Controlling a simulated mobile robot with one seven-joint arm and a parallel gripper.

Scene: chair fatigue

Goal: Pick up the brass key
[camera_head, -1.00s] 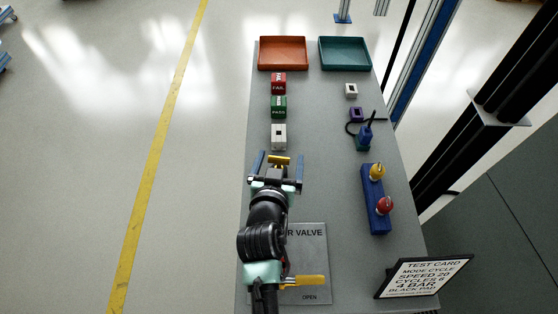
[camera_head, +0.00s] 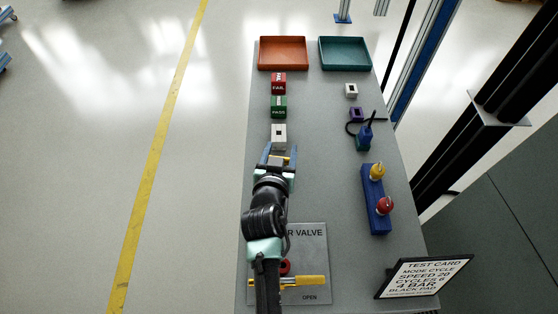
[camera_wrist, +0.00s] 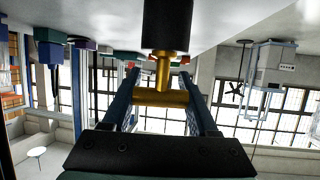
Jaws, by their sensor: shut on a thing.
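The brass key (camera_wrist: 160,97) shows in the wrist view as a gold crossbar with a short stem that meets a black cylinder (camera_wrist: 166,25). My gripper (camera_head: 280,152) is shut on the crossbar, with one blue finger on each side. In the head view only a small yellow part of the key (camera_head: 279,159) shows between the fingers. It is just in front of a white block with a dark hole (camera_head: 279,135). I cannot tell whether the key is clear of the table.
A green PASS block (camera_head: 279,107), a red FAIL block (camera_head: 279,84) and an orange tray (camera_head: 283,66) lie beyond. A teal tray (camera_head: 345,66) is at back right. A blue base with yellow and red knobs (camera_head: 376,208) stands right. A yellow valve handle (camera_head: 302,282) is near my arm.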

